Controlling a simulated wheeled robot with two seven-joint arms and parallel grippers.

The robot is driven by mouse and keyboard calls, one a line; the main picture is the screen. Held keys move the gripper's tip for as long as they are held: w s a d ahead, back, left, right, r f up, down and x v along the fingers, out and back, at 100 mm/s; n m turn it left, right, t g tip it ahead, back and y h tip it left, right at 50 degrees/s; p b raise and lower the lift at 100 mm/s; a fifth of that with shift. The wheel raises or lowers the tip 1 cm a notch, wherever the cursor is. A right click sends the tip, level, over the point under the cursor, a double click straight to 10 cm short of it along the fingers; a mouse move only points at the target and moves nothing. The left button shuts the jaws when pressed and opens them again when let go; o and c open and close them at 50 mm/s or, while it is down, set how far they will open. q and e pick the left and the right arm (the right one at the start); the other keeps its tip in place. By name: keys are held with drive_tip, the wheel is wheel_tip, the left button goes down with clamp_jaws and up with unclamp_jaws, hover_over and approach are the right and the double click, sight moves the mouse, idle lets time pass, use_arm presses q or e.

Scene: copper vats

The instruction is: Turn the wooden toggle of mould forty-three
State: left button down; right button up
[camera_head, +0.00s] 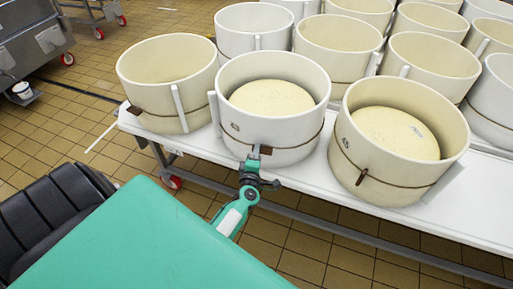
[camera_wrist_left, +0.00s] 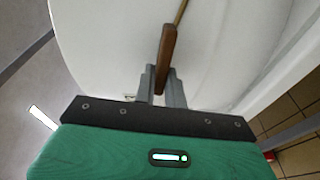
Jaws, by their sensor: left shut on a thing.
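A round white mould (camera_head: 232,118) with a pale cheese inside stands at the table's front edge; its dark mark is too small to read. A cord runs around it to a brown wooden toggle (camera_head: 265,150) on its front. My left gripper (camera_head: 257,167) is at this toggle. In the left wrist view the toggle (camera_wrist_left: 168,45) stands nearly upright, leaning slightly right, with the cord at its top. The fingers of my left gripper (camera_wrist_left: 161,82) are shut on its lower part, which they partly hide. My right gripper is not in view.
A mould with cheese (camera_head: 352,164) and its own toggle stands to the right, an empty one (camera_head: 150,98) to the left. Several more crowd the white table (camera_head: 460,218) behind. Tiled floor (camera_head: 60,140) is free at left; a steel cart (camera_head: 35,45) stands beyond.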

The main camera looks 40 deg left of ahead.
use_arm(q)
drive_tip(key=shift+f+n, duration=0.15)
drive_tip(key=shift+n, duration=0.35)
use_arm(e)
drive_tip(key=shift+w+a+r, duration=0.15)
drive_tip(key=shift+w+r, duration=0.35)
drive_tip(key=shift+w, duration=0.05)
use_arm(q)
drive_tip(key=c, duration=1.5)
unclamp_jaws()
drive_tip(key=shift+o, duration=0.2)
